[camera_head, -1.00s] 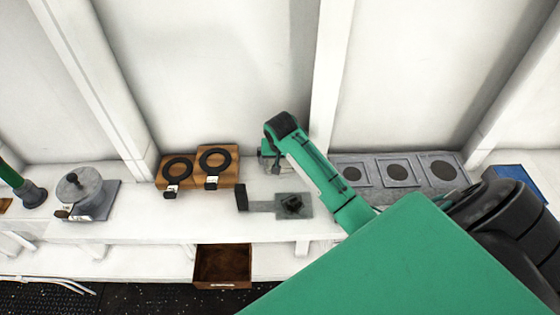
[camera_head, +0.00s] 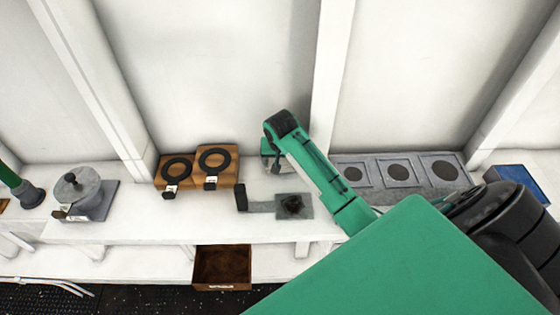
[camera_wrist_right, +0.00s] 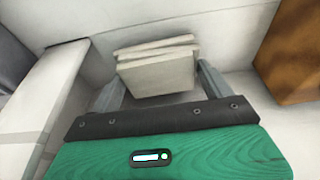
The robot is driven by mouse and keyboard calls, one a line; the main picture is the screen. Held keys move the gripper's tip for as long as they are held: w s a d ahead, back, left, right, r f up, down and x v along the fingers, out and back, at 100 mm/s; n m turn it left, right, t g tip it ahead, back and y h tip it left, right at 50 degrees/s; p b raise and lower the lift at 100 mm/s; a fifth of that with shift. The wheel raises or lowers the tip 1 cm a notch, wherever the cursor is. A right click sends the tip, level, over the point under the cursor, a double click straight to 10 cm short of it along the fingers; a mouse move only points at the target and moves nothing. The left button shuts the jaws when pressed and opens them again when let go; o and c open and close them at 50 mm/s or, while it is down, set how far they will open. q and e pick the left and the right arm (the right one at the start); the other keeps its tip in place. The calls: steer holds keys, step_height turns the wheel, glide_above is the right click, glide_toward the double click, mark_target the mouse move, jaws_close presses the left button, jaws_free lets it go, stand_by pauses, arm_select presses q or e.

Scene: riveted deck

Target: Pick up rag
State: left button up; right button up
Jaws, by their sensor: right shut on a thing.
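The rag (camera_wrist_right: 157,68) shows in the right wrist view as a pale, folded stack of layers. It sits between the two grey fingers of my right gripper (camera_wrist_right: 160,84), which is shut on it. I cannot tell whether the rag touches the white bench or hangs just above it. In the head view my right arm reaches in from the lower right, and the right gripper (camera_head: 271,160) is low at the back of the bench by the wall. The rag cannot be made out there.
Left of the right gripper, two wooden blocks with black rings (camera_head: 214,163) stand by the wall. A grey plate with a dark lump (camera_head: 293,205) lies in front. Grey panels with dark discs (camera_head: 398,171) stand right. An open brown drawer (camera_head: 222,266) juts out below.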

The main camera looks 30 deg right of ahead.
mark_target(280, 162)
steer(key=b+v, duration=0.1)
steer(key=v, duration=0.1)
steer(key=b+v, duration=0.1)
steer(key=v, duration=0.1)
steer(key=w+b+v, duration=0.1)
steer(key=v, duration=0.1)
steer(key=shift+d+r, duration=0.1)
steer(key=shift+d, duration=0.15)
arm_select(q)
steer(key=p, duration=0.3)
steer(key=shift+f, duration=0.15)
arm_select(e)
steer(key=s+a, duration=0.5)
steer(key=s, duration=0.3)
steer(key=s+a, duration=0.5)
steer(key=s, duration=0.3)
steer(key=shift+s+r, duration=0.15)
steer(key=shift+s, duration=0.05)
